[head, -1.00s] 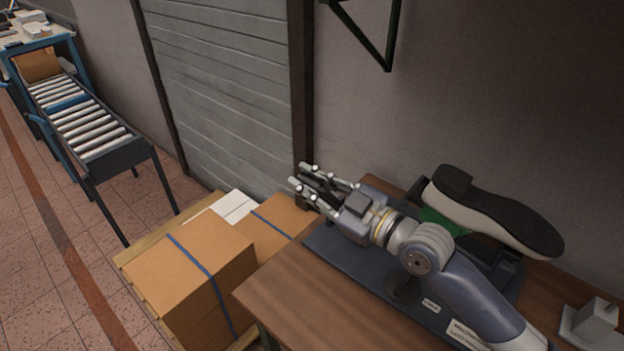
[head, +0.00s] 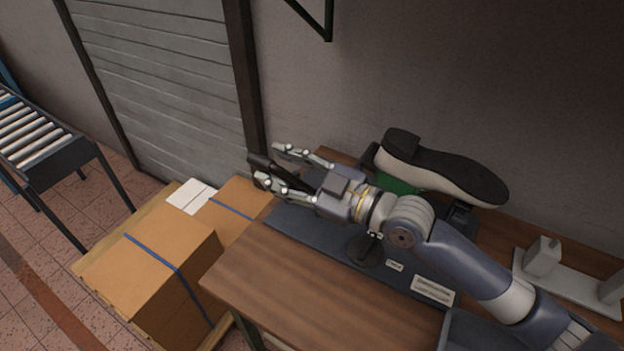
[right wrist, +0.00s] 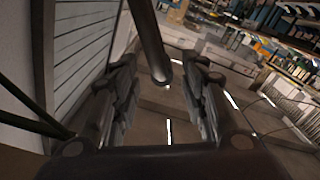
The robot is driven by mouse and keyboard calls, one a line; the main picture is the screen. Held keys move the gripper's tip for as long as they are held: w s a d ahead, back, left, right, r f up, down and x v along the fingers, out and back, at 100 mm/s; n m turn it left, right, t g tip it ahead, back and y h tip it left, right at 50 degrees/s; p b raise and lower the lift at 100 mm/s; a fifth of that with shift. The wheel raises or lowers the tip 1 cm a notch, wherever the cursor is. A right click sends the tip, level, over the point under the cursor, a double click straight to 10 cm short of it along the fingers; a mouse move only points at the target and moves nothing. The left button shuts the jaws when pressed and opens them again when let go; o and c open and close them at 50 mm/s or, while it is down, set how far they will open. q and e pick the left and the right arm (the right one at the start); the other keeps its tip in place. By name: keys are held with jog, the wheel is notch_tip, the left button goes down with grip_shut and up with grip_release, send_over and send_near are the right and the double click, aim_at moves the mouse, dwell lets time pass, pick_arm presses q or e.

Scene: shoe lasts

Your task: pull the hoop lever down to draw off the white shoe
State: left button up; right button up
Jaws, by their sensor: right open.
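The white shoe (head: 440,168) with a black sole sits sole-up on the fixture, with a green part (head: 400,187) showing beneath it. The fixture's dark base plate (head: 320,231) lies along the wooden table. My right gripper (head: 270,166) is open beyond the plate's left end. A dark bar, seemingly the hoop lever (head: 259,163), shows between its fingers. In the right wrist view the bar (right wrist: 149,45) comes down from the top and ends between the open fingers, with gaps on both sides. My arm hides part of the fixture. My left gripper is not in view.
Cardboard boxes (head: 160,262) with blue straps stand on a pallet left of the wooden table (head: 270,290). A light grey stand (head: 565,280) is at the table's right. A wall bracket (head: 318,22) hangs above. The table's front left is bare.

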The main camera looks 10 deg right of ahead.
jog(key=v, duration=0.7)
jog(key=shift+s+d, duration=0.2)
jog(key=shift+d, duration=0.05)
